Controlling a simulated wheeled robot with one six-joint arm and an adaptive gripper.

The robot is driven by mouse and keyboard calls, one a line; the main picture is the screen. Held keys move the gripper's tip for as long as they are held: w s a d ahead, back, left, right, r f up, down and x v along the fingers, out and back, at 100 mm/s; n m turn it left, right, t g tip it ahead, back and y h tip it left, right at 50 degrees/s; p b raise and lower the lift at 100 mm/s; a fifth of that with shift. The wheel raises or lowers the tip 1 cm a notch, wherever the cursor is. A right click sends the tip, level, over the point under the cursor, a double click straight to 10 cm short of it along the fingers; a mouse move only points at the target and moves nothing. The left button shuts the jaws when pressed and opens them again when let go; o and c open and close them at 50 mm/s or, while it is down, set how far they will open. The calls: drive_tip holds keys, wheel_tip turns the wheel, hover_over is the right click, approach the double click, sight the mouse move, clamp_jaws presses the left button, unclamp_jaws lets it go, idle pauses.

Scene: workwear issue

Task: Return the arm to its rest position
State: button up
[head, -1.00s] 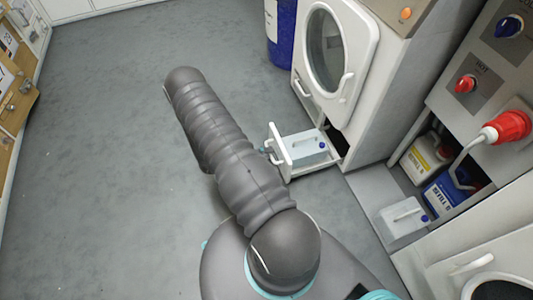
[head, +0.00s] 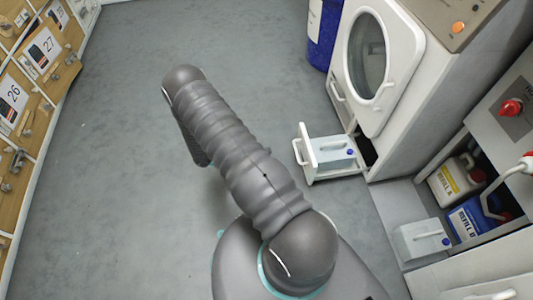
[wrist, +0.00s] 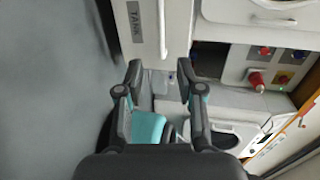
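My gripper (wrist: 160,85) shows in the wrist view with its two fingers spread apart and nothing between them. In the head view my grey arm reaches up and to the left over the floor, and the gripper itself is hidden there. The arm is clear of the machines and shelves around it.
Another pale canister (head: 421,240) sits near refill bottles (head: 455,180). Numbered wooden lockers (head: 40,60) line the left. The grey floor (head: 110,170) between is free.

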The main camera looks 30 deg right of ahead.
idle(0.4)
drive_tip(key=s+a+m+g+y, duration=0.25)
drive_tip(key=s+m, duration=0.35)
drive_tip(key=m, duration=0.4)
drive_tip(key=s+a+r+m+t+y+p, duration=0.15)
drive_tip(key=a+r+m+y, duration=0.35)
drive_tip(key=r, duration=0.6)
drive_tip(key=a+r+m+t+y, duration=0.2)
drive_tip(key=a+r+m+t, duration=0.1)
drive_tip(key=r+m, duration=0.65)
drive_tip(key=s+a+r+m+t+y+p, duration=0.15)
drive_tip(key=a+r+m+y, duration=0.3)
drive_tip(key=r, duration=0.75)
drive_tip(key=s+r+m+t+p, duration=0.1)
drive_tip(key=s+r+t, duration=0.2)
drive_tip(key=r, duration=0.6)
drive_tip(key=s+a+r+m+t, duration=0.1)
drive_tip(key=s+r+t, duration=0.3)
drive_tip(key=r, duration=0.6)
drive_tip(key=shift+a+t+p, duration=0.25)
drive_tip(key=shift+t+p, duration=0.1)
drive_tip(key=shift+t, duration=0.2)
